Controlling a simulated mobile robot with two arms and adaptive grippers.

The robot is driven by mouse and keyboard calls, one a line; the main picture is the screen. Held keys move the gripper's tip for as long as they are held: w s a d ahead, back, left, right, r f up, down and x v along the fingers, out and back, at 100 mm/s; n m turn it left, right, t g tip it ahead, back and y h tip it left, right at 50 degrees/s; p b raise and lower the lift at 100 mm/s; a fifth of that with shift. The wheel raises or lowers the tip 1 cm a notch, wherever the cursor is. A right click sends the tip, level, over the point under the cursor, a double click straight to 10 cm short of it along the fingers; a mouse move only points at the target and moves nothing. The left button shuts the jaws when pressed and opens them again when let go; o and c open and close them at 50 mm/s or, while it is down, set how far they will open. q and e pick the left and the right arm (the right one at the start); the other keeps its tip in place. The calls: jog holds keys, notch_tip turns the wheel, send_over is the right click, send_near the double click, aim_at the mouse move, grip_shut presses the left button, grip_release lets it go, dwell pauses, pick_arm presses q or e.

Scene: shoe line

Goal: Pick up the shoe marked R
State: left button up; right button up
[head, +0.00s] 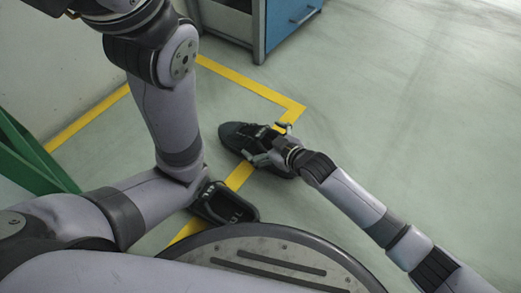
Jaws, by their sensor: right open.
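My right gripper (269,144) is open, with one finger on each side of the shoe's middle. I cannot tell whether the fingers touch it. A small pale mark shows on the shoe, but I cannot read it. My left arm rises through the left of the view, and its gripper is not visible.
A yellow floor line (262,89) bends around near the shoe. A blue-fronted cabinet (290,22) stands at the top. A green frame (30,155) stands at the left by a pale wall (45,75). The floor to the right is clear.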

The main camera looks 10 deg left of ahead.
jog(key=shift+c, duration=0.4)
jog(key=c, duration=2)
jog(key=shift+r, duration=0.15)
jog(key=shift+c, duration=0.3)
